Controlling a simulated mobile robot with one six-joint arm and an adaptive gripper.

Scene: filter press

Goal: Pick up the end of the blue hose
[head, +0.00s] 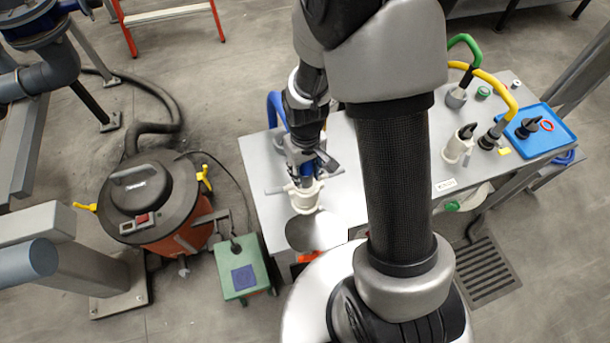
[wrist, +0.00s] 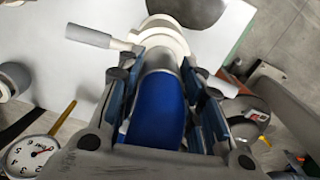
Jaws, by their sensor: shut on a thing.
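The blue hose (wrist: 158,108) lies between the fingers of my gripper (wrist: 162,85), which is shut on it in the wrist view. Its end carries a silver collar and a cream coupling (wrist: 165,38) with two grey side handles. In the head view my gripper (head: 305,168) is over the left part of the table, with the coupling (head: 305,196) just below the fingers. A blue arc of hose (head: 276,108) shows behind my wrist. My arm hides part of the hose. I cannot tell whether the coupling touches anything beneath it.
The grey table (head: 270,212) holds a round grey disc (head: 314,232) near the coupling. Green (head: 465,45) and yellow (head: 505,90) hoses and a blue tray (head: 540,135) are at the right. A drum vacuum (head: 150,200) and a green box (head: 240,270) stand left on the floor.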

